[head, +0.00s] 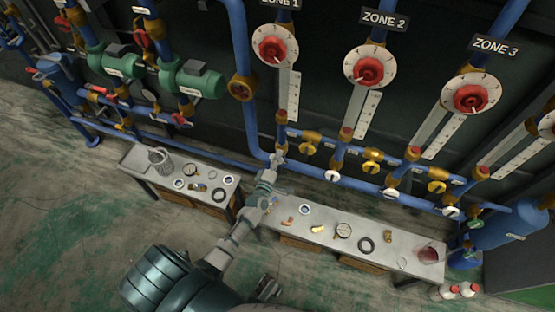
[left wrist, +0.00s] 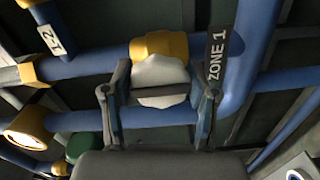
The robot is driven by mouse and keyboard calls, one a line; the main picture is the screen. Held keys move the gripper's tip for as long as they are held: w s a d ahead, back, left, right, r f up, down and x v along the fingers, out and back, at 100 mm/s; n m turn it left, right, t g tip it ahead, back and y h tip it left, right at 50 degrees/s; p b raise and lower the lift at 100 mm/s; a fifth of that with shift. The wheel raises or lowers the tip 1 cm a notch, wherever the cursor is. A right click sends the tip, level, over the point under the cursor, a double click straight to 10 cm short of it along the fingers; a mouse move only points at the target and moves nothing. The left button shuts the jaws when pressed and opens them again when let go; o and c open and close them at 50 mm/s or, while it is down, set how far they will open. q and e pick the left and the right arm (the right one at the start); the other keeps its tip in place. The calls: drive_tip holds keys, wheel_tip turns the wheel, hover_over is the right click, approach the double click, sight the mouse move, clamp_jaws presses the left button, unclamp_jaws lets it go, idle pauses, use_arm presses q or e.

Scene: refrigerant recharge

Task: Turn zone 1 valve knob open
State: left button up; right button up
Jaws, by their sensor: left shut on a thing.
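The zone 1 valve knob is white and sits on a brass valve body (left wrist: 153,46) on a blue pipe. The knob (left wrist: 160,74) shows in the left wrist view between the two fingers of my left gripper (left wrist: 162,88), which is shut on it. A black ZONE 1 label (left wrist: 216,58) hangs to the right of the knob. In the head view my left gripper (head: 277,161) reaches up to the lower blue pipe below the zone 1 dial (head: 275,47) and mostly covers the knob.
Other white valve knobs (head: 332,176) stand along the pipe to the right. A right bench (head: 270,228) and a left bench (head: 130,157) hold loose fittings below the pipes. My left arm passes between the benches. Green floor (head: 60,230) is clear at left.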

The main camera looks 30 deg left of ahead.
use_arm(q)
drive_tip(key=shift+f, duration=0.2)
drive_tip(key=o, duration=1.2)
drive_tip(key=shift+a, duration=0.1)
drive_tip(key=shift+s, duration=0.1)
drive_tip(key=v, duration=1.1)
drive_tip(key=shift+s, duration=0.4)
